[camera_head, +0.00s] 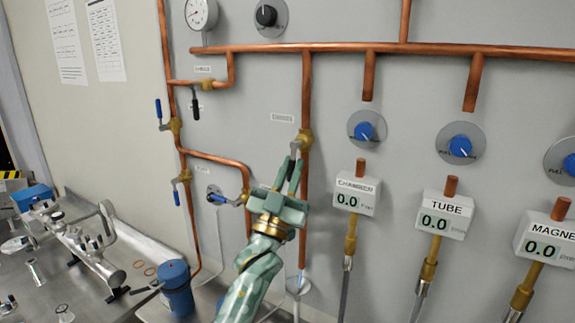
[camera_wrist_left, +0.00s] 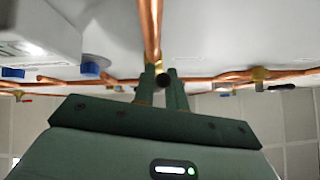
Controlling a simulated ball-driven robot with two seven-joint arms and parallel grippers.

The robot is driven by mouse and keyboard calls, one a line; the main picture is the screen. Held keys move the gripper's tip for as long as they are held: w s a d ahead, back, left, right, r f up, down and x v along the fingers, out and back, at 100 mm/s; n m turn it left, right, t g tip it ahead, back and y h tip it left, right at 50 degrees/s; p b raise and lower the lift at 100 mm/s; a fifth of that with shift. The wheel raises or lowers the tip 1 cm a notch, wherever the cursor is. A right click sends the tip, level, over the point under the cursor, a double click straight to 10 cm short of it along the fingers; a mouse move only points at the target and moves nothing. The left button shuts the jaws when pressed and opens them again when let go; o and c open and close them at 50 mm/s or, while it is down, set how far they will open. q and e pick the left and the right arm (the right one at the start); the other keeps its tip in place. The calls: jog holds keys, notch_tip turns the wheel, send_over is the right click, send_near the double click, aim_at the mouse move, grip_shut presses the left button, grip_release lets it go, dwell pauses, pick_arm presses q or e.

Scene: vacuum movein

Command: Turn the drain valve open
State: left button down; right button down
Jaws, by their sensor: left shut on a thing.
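My left gripper (camera_head: 295,164) reaches up from the bottom to a brass valve (camera_head: 306,138) on a vertical copper pipe. It is shut on this valve's handle (camera_head: 295,148), which is mostly hidden by the fingers. The label (camera_head: 283,118) beside the valve is too small to read surely, so I cannot confirm it is the drain valve. In the left wrist view, the fingers (camera_wrist_left: 166,92) are close together, with a dark round handle end (camera_wrist_left: 163,81) between them below the copper pipe (camera_wrist_left: 151,30). My right gripper is not in view.
Other valves with blue handles (camera_head: 158,108) (camera_head: 184,175) stand on the pipes at left. Gauge boxes (camera_head: 355,196) (camera_head: 444,214) and blue knobs (camera_head: 460,146) are to the right. A blue canister (camera_head: 177,290) and metal fittings stand on the bench at lower left.

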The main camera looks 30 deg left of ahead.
pick_arm(q)
jog(key=shift+d+n+y+p, duration=0.2)
jog(key=shift+n+y, duration=0.7)
jog(key=shift+n, duration=0.05)
jog(key=shift+d+n+y+p, duration=0.15)
jog(key=shift+d+n+y, duration=0.05)
jog(key=shift+n+y, duration=0.75)
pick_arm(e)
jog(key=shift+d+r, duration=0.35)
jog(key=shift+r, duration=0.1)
pick_arm(q)
jog(key=shift+y, duration=0.25)
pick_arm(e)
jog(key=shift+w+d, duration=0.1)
pick_arm(q)
jog(key=c, duration=1.4)
grip_release()
jog(key=shift+c, duration=0.2)
jog(key=shift+f, duration=0.1)
